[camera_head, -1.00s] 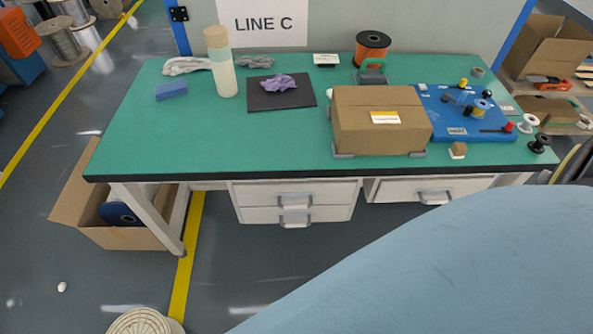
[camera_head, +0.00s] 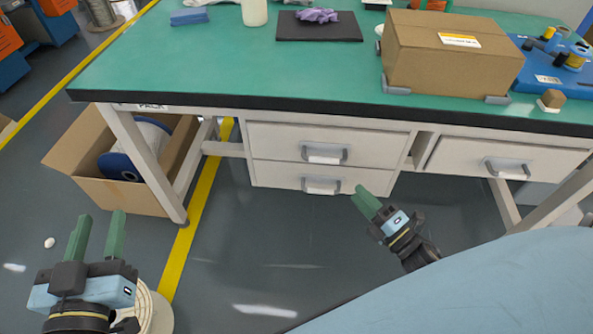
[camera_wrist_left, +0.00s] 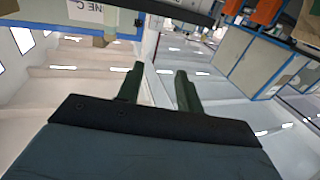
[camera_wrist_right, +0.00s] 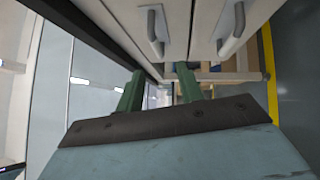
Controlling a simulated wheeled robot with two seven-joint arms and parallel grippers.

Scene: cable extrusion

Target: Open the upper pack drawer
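The upper pack drawer (camera_head: 372,148) is the top one of two stacked white drawers under the left half of the table, and it looks shut. Its grey handle (camera_head: 324,153) is bare. In the right wrist view the upper handle (camera_wrist_right: 155,30) is the one nearer the dark table edge. My right gripper (camera_head: 362,199) is below and right of the handles, touching neither; its wrist view shows the fingers apart and empty. My left gripper (camera_head: 98,222) is open and empty at lower left, far from the drawers.
The lower drawer (camera_head: 275,175) has a similar handle. Another drawer (camera_head: 465,155) is to the right. The table's dark front edge (camera_head: 250,103) overhangs the drawers. The floor before the drawers is clear.

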